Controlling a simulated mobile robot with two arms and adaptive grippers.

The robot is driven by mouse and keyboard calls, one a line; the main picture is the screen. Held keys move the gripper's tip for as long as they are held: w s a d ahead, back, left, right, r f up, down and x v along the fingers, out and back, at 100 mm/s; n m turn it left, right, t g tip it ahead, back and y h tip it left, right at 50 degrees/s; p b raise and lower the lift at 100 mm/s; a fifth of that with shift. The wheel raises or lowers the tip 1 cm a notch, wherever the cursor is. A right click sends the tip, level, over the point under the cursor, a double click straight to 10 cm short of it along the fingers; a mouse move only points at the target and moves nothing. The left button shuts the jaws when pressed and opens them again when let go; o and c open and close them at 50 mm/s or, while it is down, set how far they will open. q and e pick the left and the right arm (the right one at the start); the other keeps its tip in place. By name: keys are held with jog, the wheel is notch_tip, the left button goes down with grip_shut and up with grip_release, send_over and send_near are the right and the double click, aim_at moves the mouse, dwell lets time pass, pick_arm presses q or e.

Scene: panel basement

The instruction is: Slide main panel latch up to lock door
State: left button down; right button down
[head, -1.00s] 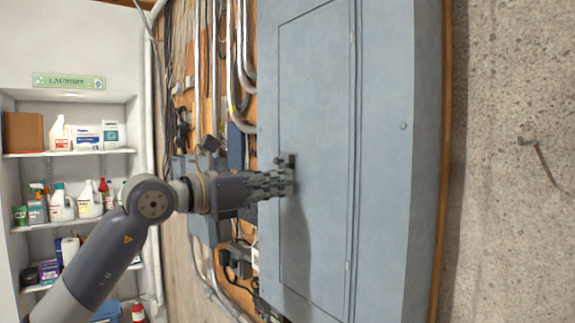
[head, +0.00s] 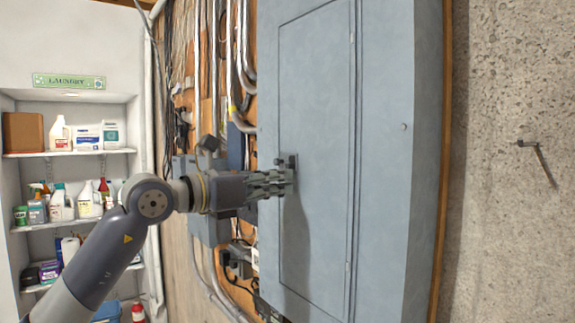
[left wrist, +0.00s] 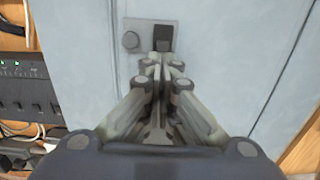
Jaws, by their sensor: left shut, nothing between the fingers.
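The grey main panel (head: 320,90) has its door shut flush. Its latch (head: 288,161) is a small dark piece at the door's left edge. My right gripper is not in view.
Conduits and cables (head: 240,60) run along the wooden board left of the panel. Laundry shelves (head: 75,153) with bottles stand further left. A bare concrete wall (head: 510,230) with a metal hook is at the right.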

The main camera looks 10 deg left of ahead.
pick_arm(q)
jog(key=shift+r+p, duration=0.4)
jog(key=shift+r, duration=0.25)
jog(key=shift+f+b, duration=0.3)
dwell(0.3)
jog(key=b+v, duration=0.3)
jog(key=v, duration=0.4)
dwell(0.7)
